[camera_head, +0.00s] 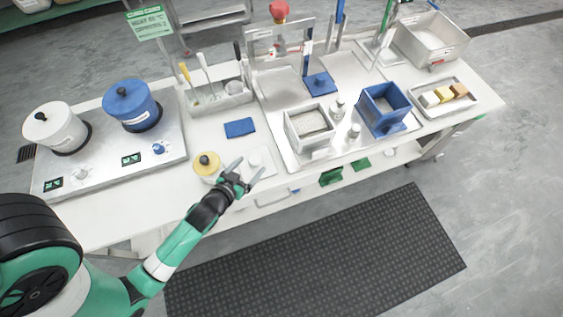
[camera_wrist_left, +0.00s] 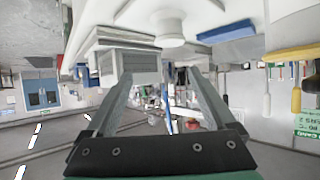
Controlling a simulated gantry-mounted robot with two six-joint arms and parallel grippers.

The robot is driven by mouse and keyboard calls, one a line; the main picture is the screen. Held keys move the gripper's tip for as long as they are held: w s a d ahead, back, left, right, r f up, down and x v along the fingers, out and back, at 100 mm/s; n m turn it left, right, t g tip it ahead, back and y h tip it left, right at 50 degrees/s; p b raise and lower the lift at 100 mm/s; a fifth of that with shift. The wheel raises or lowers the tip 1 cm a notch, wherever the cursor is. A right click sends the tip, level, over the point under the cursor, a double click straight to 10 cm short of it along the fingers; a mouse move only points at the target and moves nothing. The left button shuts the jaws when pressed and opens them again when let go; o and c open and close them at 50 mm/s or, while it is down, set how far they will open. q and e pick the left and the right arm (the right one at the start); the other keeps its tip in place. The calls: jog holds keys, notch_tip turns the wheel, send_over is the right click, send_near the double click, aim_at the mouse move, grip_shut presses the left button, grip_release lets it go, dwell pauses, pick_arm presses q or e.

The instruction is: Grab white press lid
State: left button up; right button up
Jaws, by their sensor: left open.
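In the left wrist view, a white round piece with a knob-like end (camera_wrist_left: 172,22), which looks like this lid, shows at the top, above the space between my fingers. My left gripper (camera_head: 252,165) is open and empty, its fingers spread close to the lid. It also shows in the left wrist view (camera_wrist_left: 160,75), with nothing between the fingers. My right gripper is in neither view.
White (camera_head: 55,130) and blue (camera_head: 132,108) pots stand at left. A metal box (camera_head: 309,130) and blue box (camera_head: 383,108) stand at right.

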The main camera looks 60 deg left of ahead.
aim_at(258, 155)
pick_arm(q)
jog(key=s+f, duration=0.2)
jog(key=shift+s+a+f, duration=0.25)
jog(key=shift+s+f, duration=0.05)
jog(key=shift+f, duration=0.05)
jog(key=shift+s+a+r, duration=0.1)
jog(key=shift+a+r, duration=0.05)
jog(key=shift+w+r, duration=0.1)
jog(key=shift+w, duration=0.2)
jog(key=b+x, duration=0.1)
jog(key=x, duration=0.5)
jog(key=shift+w+a, duration=0.1)
jog(key=shift+a, duration=0.05)
jog(key=b+x, duration=0.2)
jog(key=x, duration=0.2)
jog(key=shift+w+f, duration=0.25)
jog(key=shift+f, duration=0.05)
jog(key=shift+w+a+f, duration=0.1)
jog(key=shift+w+a, duration=0.15)
grip_shut()
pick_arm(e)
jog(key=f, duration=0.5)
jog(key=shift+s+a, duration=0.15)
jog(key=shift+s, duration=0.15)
